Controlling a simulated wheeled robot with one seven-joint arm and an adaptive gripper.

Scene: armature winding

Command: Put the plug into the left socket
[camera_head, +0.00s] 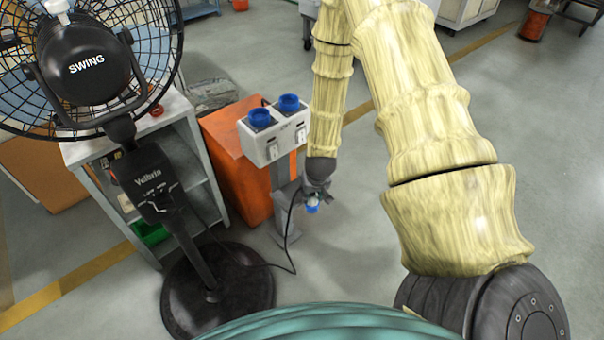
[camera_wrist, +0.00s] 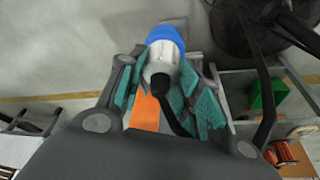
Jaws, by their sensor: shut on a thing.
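The plug (camera_wrist: 161,60) has a blue front ring and a pale grey body, with a black cable leaving its rear. My gripper (camera_wrist: 168,92) is shut on the plug, its teal-padded fingers on both sides of the body. In the head view my gripper (camera_head: 318,188) hangs low, right of the socket box, and the plug (camera_head: 312,207) shows blue below it. The grey socket box (camera_head: 268,147) carries two blue round sockets on top, the left socket (camera_head: 259,117) and the right socket (camera_head: 289,102). The plug is apart from both and lower than them.
A black fan (camera_head: 95,70) stands at the left on a round base (camera_head: 217,292). The black cable (camera_head: 291,240) runs from the plug toward it. A grey shelf (camera_head: 185,140) and an orange cabinet (camera_head: 232,165) stand behind the socket box.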

